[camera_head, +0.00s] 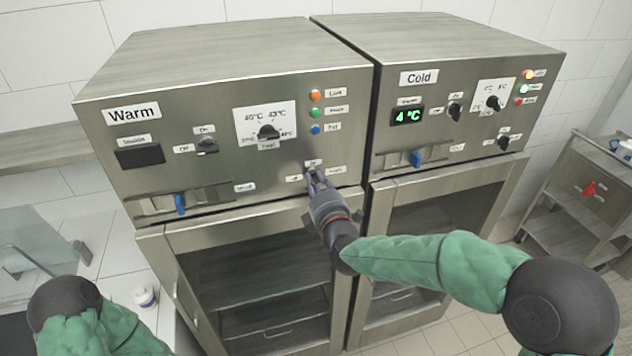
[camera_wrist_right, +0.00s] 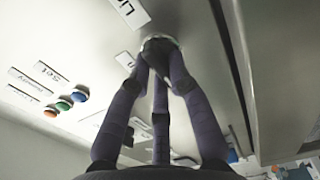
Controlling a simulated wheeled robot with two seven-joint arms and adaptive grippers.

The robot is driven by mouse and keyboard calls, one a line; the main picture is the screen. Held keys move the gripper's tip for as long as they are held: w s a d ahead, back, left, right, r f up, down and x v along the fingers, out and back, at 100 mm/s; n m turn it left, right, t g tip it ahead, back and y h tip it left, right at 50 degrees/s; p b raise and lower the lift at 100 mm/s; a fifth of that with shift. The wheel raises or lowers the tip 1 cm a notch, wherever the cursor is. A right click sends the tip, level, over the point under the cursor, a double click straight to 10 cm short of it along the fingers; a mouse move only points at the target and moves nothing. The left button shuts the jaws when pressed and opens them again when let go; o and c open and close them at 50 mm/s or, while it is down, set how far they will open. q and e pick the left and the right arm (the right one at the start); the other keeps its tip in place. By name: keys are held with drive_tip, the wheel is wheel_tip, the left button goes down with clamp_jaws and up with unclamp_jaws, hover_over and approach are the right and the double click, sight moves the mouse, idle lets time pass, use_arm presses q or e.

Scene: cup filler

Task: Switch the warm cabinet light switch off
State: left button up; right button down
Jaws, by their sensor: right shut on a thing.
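The warm cabinet (camera_head: 240,60) stands at the left of the head view, with a "Warm" label and a dark, blank display. My right gripper (camera_head: 316,180) is at the lower right of its panel, shut on a small dark rotary switch. In the right wrist view the fingers (camera_wrist_right: 160,60) close around this light switch (camera_wrist_right: 160,42), beside a label starting "Li" (camera_wrist_right: 130,12). The fingers hide most of the switch, so I cannot read its position. My left arm shows at the bottom left of the head view; its gripper is out of frame.
Another knob (camera_head: 207,146) and a temperature dial (camera_head: 268,131) sit on the warm panel, with orange, green and blue buttons (camera_head: 316,113) at right. A blue latch (camera_head: 180,204) is below. The cold cabinet (camera_head: 440,55) stands right beside it. A metal cart (camera_head: 590,190) is far right.

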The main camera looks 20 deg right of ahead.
idle(0.3)
drive_tip(key=c, duration=1.1)
unclamp_jaws()
drive_tip(key=shift+c, duration=0.2)
drive_tip(key=s, duration=1.2)
drive_tip(key=shift+d, duration=0.15)
